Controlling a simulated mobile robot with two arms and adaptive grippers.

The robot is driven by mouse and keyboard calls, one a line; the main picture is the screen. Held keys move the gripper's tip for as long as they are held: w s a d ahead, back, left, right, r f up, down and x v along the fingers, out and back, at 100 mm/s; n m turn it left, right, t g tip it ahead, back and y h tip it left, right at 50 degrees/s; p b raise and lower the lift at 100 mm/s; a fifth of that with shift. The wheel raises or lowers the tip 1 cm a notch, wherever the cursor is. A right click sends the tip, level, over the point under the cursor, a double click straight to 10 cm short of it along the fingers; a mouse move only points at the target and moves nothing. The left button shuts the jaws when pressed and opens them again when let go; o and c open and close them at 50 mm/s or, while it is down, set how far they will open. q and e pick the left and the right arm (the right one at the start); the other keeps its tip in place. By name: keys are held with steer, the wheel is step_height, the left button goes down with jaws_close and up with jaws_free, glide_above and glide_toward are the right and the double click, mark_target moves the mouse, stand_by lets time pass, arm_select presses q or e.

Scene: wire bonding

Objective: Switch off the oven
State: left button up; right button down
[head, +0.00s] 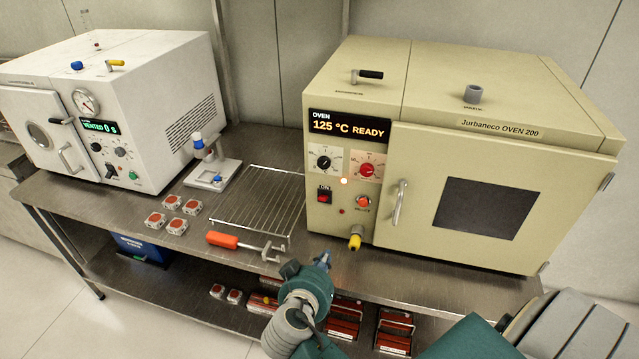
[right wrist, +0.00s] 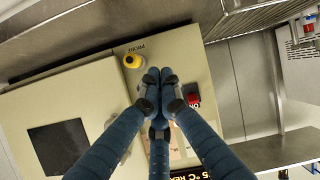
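The beige oven (head: 480,130) stands on the right of the steel bench, with its door closed. Its display (head: 347,126) reads 125 °C READY. The red power switch (head: 324,196) sits low on its front panel, with ON printed above it and a small lit lamp nearby. In the right wrist view the red switch (right wrist: 193,99) shows just right of the fingers. My right gripper (head: 325,258) is below and in front of the panel. Its fingertips (right wrist: 158,73) are together, with nothing between them. My left gripper is not in view.
A yellow-capped probe port (head: 355,240) sticks out low on the oven front, close to my right gripper. The door handle (head: 399,203) also juts out. A wire rack (head: 258,205) and an orange-handled tool (head: 240,242) lie left. A white vacuum oven (head: 150,100) stands further left.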

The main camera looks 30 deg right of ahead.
mark_target(323, 198)
steer(key=w+a+r+m+t+h, duration=0.1)
steer(key=w+r, duration=0.4)
steer(key=r, duration=0.5)
steer(key=shift+w+m+t+h, duration=0.15)
steer(key=shift+m+t+h, duration=0.65)
steer(key=shift+h, duration=0.2)
steer(key=shift+a+r, duration=0.1)
steer(key=p+x, duration=0.4)
steer(key=x, duration=0.4)
steer(key=shift+w+d+r, duration=0.1)
steer(key=shift+w+d, duration=0.1)
steer(key=shift+d, duration=0.05)
steer(key=shift+w+d+f+p, duration=0.2)
steer(key=shift+w+d+p, duration=0.1)
steer(key=shift+w+d, duration=0.2)
